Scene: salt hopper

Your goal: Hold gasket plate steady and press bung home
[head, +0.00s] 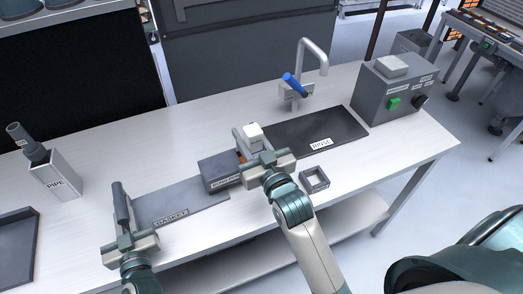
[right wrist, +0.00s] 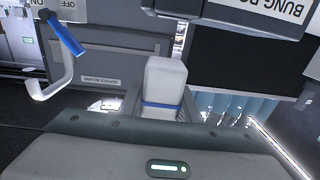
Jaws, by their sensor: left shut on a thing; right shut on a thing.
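The gasket plate (head: 185,202) is a flat grey plate labelled GASKET, lying on the white bench. My left gripper (head: 122,207) is at its left end, shut on a dark upright part there, which looks like the plate's handle. A white block-shaped bung (head: 253,132) is in my right gripper (head: 253,144), which is shut on it. In the right wrist view the bung (right wrist: 165,80) is upright with a blue band low on it. A dark grey block with a BUNG label (head: 221,171) stands just left of my right gripper. The bung's lower end is hidden.
A dark RINSE mat (head: 330,131) lies to the right, with a tap (head: 313,58) with a blue lever behind it. A small square open tray (head: 314,180) sits near the front edge. A grey control box (head: 402,90) stands at right, a PIPE holder (head: 53,175) at left.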

